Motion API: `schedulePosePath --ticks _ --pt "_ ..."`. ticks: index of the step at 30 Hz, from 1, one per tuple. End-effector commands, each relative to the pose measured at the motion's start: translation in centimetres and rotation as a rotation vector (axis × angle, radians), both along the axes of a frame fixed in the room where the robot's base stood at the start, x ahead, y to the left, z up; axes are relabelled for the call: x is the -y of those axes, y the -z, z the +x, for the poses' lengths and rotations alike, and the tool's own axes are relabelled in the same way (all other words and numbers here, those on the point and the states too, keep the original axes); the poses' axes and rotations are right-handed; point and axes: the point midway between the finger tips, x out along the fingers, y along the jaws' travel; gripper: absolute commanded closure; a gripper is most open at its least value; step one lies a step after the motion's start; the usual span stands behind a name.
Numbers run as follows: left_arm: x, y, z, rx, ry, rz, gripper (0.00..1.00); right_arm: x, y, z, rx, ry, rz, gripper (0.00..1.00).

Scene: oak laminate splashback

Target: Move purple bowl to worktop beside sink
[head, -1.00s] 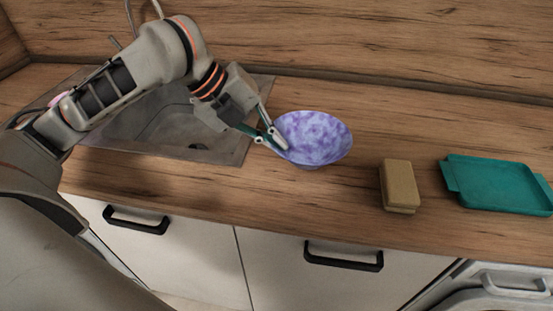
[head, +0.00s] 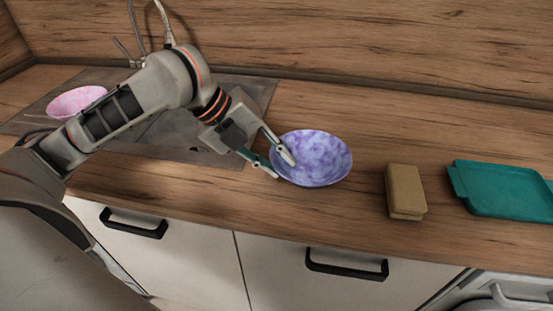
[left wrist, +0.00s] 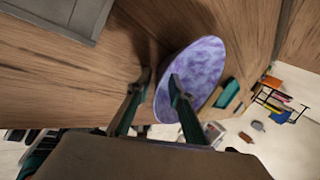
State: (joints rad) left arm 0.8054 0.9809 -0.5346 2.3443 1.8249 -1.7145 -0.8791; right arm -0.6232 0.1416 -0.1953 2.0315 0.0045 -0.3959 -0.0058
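The purple bowl (head: 325,160) stands upright on the wooden worktop (head: 340,215), to the right of the metal sink (head: 185,150). My left gripper (head: 283,169) is at the bowl's left rim, with its fingers spread apart. One finger reaches over the inside of the bowl and the other is outside the rim. The left wrist view shows the bowl (left wrist: 200,70) with the gripper (left wrist: 158,85) straddling its edge. I cannot tell whether a finger touches the bowl. My arm hides much of the sink. My right gripper is not in view.
A pink bowl (head: 77,100) is at the far left on the sink unit. A tan sponge-like block (head: 405,190) and a teal tray (head: 505,190) lie to the right. The tap (head: 135,40) rises behind my arm. The worktop behind the purple bowl is clear.

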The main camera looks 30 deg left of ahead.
Motion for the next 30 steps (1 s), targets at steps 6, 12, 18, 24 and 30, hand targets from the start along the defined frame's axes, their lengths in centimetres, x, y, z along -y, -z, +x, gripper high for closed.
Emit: schedulePosePath --ticks 6,12,18,24,30 --pt "0.0 0.0 0.0 0.000 0.000 0.000 0.79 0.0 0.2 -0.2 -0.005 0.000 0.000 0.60" --pt "-0.8 -1.7 -0.5 0.005 -0.002 0.003 0.79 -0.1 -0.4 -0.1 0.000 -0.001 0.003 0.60" --pt "-2.7 -5.1 -2.0 0.006 -0.005 0.005 0.79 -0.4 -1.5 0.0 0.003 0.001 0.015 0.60" --pt "-4.4 -8.1 -3.4 0.006 -0.003 0.003 0.79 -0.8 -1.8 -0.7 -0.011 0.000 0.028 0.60" --pt "-5.3 -9.7 -4.3 0.002 0.000 0.001 0.79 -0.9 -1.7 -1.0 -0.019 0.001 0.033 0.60"
